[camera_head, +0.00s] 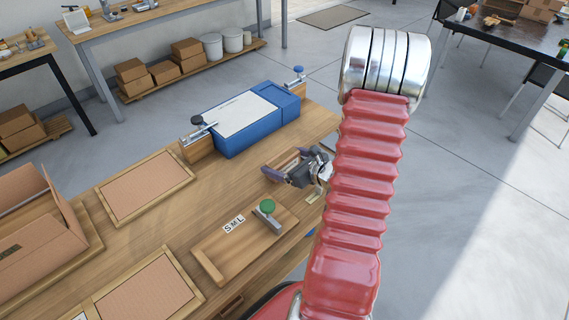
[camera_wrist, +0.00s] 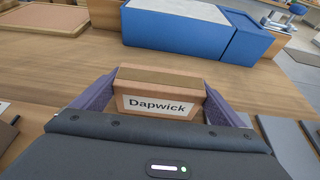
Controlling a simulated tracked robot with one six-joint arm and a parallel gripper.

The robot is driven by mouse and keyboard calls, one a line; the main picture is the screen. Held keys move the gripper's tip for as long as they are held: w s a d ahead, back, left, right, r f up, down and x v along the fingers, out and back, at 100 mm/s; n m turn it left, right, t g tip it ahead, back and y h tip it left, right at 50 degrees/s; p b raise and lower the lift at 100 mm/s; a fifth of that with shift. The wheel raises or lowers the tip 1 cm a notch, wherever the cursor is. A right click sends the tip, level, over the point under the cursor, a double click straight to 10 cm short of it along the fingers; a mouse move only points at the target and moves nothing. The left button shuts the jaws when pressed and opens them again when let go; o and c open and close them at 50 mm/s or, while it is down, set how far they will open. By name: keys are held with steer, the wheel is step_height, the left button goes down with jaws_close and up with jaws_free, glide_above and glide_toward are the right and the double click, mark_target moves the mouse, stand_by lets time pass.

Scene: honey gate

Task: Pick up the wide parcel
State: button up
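A cardboard parcel (camera_wrist: 161,88) labelled "Dapwick" sits between the two purple fingers of my gripper (camera_wrist: 160,100) in the wrist view. One finger is at each end of it, and no clear gap shows on either side. I cannot tell whether the fingers press on it. In the head view my gripper (camera_head: 291,163) is low over the right part of the wooden bench, with the parcel (camera_head: 284,158) partly hidden between its fingers. I cannot tell whether the parcel touches the bench.
A blue box with a pale top (camera_head: 240,115) stands behind the parcel. A wooden gauge marked S M L (camera_head: 225,262) with a green knob (camera_head: 267,207) lies in front. Cardboard-coloured framed pads (camera_head: 145,186) and an open carton (camera_head: 30,240) are at left. Bare bench (camera_head: 190,222) lies between.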

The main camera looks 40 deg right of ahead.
mark_target(283, 157)
steer(key=c, duration=0.4)
steer(key=shift+o, duration=0.2)
steer(key=shift+r, duration=5)
